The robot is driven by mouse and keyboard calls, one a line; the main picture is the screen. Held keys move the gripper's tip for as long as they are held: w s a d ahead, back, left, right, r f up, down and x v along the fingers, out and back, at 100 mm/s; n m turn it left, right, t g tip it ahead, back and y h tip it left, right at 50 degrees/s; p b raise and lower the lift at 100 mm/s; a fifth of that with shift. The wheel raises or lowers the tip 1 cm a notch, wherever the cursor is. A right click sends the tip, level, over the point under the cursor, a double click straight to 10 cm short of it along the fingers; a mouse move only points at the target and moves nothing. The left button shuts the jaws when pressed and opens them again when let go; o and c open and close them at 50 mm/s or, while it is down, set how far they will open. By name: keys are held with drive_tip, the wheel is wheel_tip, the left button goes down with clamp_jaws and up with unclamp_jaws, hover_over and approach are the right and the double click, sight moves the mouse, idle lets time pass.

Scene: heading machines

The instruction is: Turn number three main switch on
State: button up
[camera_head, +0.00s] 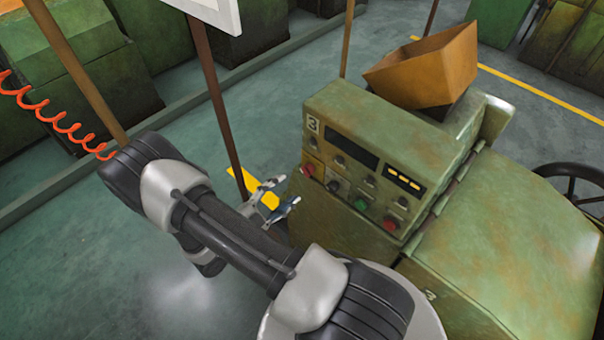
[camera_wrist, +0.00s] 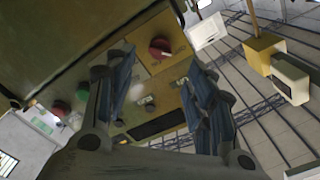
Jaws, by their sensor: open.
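The number three machine (camera_head: 400,195) is a worn green cabinet with a "3" at the upper left of its sloped panel. A red rotary switch (camera_head: 307,170) sits on a yellow plate at the panel's left end. This red switch also shows in the wrist view (camera_wrist: 160,47), beyond and between the fingertips. My gripper (camera_head: 287,191) is open and empty, just left of the panel, pointing at the switch end. In the wrist view my gripper (camera_wrist: 160,65) has its fingers spread apart. It appears clear of the switch. The switch's exact setting cannot be told.
Right of the switch are a dark knob (camera_head: 333,186), a green button (camera_head: 361,204) and a red button (camera_head: 391,224). An orange-brown hopper (camera_head: 425,70) rises behind the machine. A thin brown post (camera_head: 222,115) stands behind my arm.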

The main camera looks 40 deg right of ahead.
sight(304, 174)
drive_tip(key=d, duration=0.8)
drive_tip(key=shift+w+d, duration=0.1)
drive_tip(key=shift+w, duration=0.2)
drive_tip(key=c, duration=1.1)
